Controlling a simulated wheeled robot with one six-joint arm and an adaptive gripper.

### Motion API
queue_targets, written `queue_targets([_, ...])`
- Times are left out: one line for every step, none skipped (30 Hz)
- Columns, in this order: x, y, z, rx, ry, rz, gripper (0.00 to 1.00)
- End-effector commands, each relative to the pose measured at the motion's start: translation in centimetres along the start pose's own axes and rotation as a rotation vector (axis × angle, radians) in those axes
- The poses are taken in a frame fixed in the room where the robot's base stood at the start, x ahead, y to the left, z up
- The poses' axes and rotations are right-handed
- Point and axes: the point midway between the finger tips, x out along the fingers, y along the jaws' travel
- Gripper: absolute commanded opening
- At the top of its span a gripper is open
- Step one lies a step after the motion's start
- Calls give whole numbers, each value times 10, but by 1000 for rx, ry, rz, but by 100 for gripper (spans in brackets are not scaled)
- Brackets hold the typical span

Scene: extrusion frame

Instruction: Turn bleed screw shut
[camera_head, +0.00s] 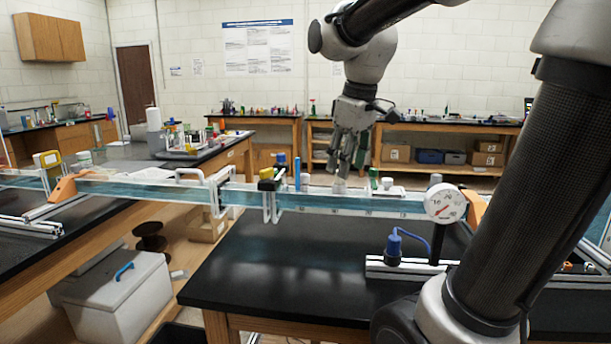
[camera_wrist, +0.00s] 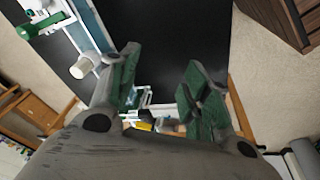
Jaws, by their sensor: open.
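A clear water channel (camera_head: 350,203) runs across the bench with several small fittings along its top. They include a green-topped fitting (camera_head: 373,178), a white one (camera_head: 387,183) beside it and a blue upright cylinder (camera_head: 297,172). I cannot tell for sure which fitting is the bleed screw. My gripper (camera_head: 345,172) points down close above the channel, left of the green-topped fitting. In the wrist view its green-padded fingers (camera_wrist: 160,78) are spread, with nothing held between them. A green fitting (camera_wrist: 33,27) and a white cap (camera_wrist: 81,66) show at upper left there, outside the fingers.
A yellow-topped clamp (camera_head: 266,173) straddles the channel on the left. The black bench top (camera_head: 270,270) in front is largely clear.

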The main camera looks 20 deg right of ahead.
Motion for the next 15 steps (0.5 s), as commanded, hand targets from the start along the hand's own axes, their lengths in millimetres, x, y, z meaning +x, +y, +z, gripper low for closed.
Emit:
queue_targets([1,11,-21,-55,-21,-10,48])
queue_targets([2,16,-32,-91,-31,-15,48])
queue_targets([4,24,-47,-139,-45,-24,48])
queue_targets([5,30,-58,-176,-54,-30,48])
queue_targets([8,35,-68,-213,-64,-37,48])
queue_targets([12,43,-83,-260,-76,-47,48])
queue_targets([15,48,-93,-297,-86,-55,48])
queue_targets([19,54,-104,-333,-94,-63,48])
queue_targets([25,61,-117,-380,-106,-75,48])
queue_targets([30,67,-127,-416,-114,-84,48])
queue_targets([35,72,-136,-451,-121,-93,48])
queue_targets([42,78,-148,-495,-131,-105,48])
queue_targets([47,83,-156,-527,-136,-113,48])
queue_targets([53,87,-164,-557,-142,-122,48])
queue_targets([60,92,-172,-594,-148,-132,48])
